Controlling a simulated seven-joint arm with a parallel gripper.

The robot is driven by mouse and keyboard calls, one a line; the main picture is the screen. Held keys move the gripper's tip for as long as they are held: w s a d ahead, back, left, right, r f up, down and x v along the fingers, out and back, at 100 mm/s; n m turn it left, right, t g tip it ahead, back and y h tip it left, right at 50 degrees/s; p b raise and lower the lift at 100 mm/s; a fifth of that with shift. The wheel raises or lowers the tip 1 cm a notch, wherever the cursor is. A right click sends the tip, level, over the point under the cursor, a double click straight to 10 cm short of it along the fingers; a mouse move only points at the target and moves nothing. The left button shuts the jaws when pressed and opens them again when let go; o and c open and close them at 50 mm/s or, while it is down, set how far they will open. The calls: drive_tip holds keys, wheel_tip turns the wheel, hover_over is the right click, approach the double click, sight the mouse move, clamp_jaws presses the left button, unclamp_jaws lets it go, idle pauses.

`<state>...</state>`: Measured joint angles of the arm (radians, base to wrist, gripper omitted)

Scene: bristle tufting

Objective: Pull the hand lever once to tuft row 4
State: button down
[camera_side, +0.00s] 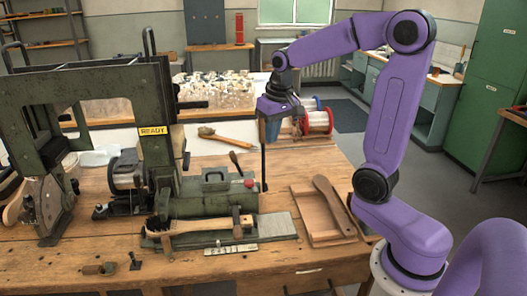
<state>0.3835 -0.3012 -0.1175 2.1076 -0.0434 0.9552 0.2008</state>
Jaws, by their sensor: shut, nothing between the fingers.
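The green tufting machine (160,165) stands on the wooden bench and carries a yellow plate reading READY (152,131). A short lever with a dark brown grip (236,160) leans up and left from the low green housing; I cannot tell for certain that it is the hand lever. A wooden brush (200,227) lies on the base plate in front, with dark bristles at its left end. The row markings are too small to read. My gripper (264,186) points straight down, shut and empty, to the right of the green housing and apart from the short lever.
A red knob (250,183) sits on the housing close to my gripper. A wooden tray (318,215) with a paddle-shaped wooden piece lies at right. Spools (317,122) stand behind my gripper. A second brush (225,137) lies behind the machine.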

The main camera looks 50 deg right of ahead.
drive_tip(key=shift+r, duration=0.3)
wheel_tip(320, 180, up, 14)
drive_tip(key=shift+f, duration=0.15)
idle(1.4)
drive_tip(key=s+a+f+n+g+y, duration=0.1)
drive_tip(key=s+a+f+n, duration=0.75)
drive_tip(key=a+f, duration=0.3)
drive_tip(key=s+a+f+n, duration=0.1)
drive_tip(key=s+f+n, duration=0.2)
drive_tip(key=s, duration=0.5)
drive_tip(key=s+a+f+n+g, duration=0.1)
drive_tip(key=s+f+n, duration=0.3)
drive_tip(key=s+f, duration=0.2)
drive_tip(key=shift+s, duration=1.1)
